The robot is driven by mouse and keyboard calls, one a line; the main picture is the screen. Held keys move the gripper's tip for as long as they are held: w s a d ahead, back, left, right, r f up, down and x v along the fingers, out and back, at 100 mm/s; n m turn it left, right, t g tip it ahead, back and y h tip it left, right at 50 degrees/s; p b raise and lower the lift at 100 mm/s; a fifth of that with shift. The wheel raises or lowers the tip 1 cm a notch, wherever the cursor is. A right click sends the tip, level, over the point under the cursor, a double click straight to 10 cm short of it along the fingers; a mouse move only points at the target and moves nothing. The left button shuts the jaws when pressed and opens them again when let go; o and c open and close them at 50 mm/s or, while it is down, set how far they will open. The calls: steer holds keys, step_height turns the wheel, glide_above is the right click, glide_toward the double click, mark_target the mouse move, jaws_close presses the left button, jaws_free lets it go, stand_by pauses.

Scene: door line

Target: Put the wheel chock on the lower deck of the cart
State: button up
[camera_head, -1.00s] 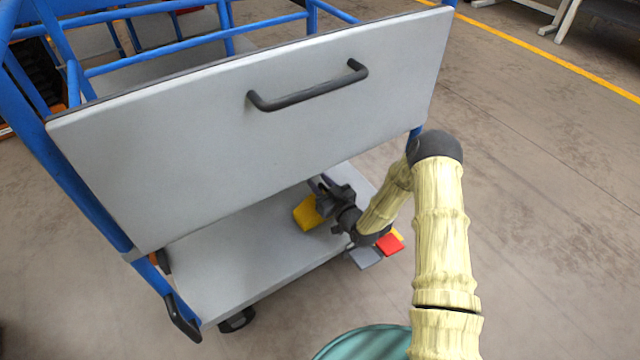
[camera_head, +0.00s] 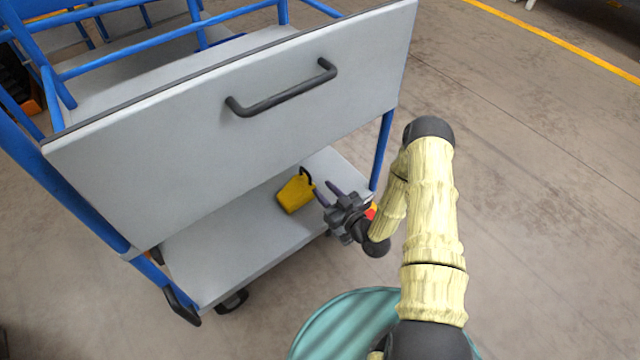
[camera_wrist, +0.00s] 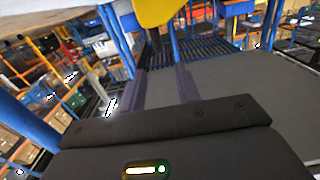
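The yellow wheel chock (camera_head: 296,193), with a dark loop handle, rests on the grey lower deck (camera_head: 228,243) of the cart, toward its right part. In the wrist view a yellow piece of the chock (camera_wrist: 155,12) shows at the top edge, beyond the fingers. My gripper (camera_head: 328,192) is open and empty, just right of the chock and apart from it. Its two fingers also show spread in the wrist view (camera_wrist: 158,88), with nothing between them.
The cart's grey front panel (camera_head: 220,130) with a dark handle (camera_head: 285,90) hangs above the lower deck. Blue posts (camera_head: 382,150) stand at its sides. The floor at right is clear.

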stand_by(0.5)
steer(key=d+r+m+g+h, duration=0.1)
steer(key=d+r+g+h, duration=0.65)
steer(key=r, duration=0.45)
steer(key=s+d+r+m+g+h, duration=0.1)
steer(key=s+r+m+g, duration=0.1)
steer(key=s+r, duration=0.3)
steer(key=s+d+r+m+g+h, duration=0.1)
steer(key=s+r+m+g, duration=0.2)
steer(key=s, duration=1)
step_height(320, 180, up, 2)
steer(key=shift+s+r+m, duration=0.2)
steer(key=shift+s+m, duration=0.1)
steer(key=shift+s, duration=0.05)
steer(key=shift+h, duration=0.25)
